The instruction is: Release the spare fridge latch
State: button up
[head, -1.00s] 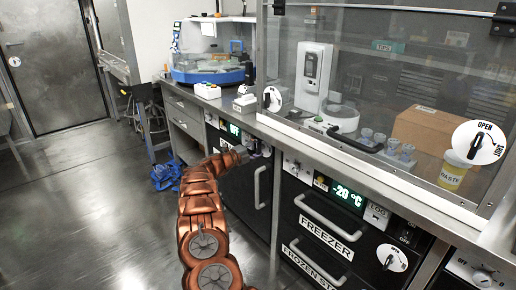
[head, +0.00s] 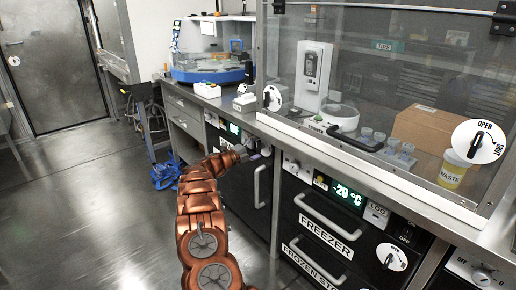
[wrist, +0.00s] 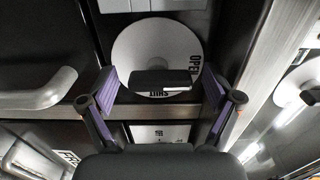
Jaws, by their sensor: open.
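In the wrist view a white round dial (wrist: 135,45) marked OPEN and SHUT carries a black latch handle (wrist: 160,77). The handle lies roughly level in the picture, by the SHUT mark. My gripper (wrist: 161,88) is open, with one purple-padded finger on each side of the handle. I cannot tell whether either pad touches it. In the head view my gripper (head: 252,156) is at the top of a dark fridge door (head: 238,190), below the counter edge. The latch there is hidden by my gripper and arm.
A bar handle (wrist: 38,88) stands out at the left in the wrist view. The freezer drawers (head: 320,225) are right of the fridge door. The counter edge (head: 330,155) runs above them.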

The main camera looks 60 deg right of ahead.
jog(key=v, duration=1.1)
jog(key=shift+a, duration=0.3)
jog(key=shift+w, duration=0.1)
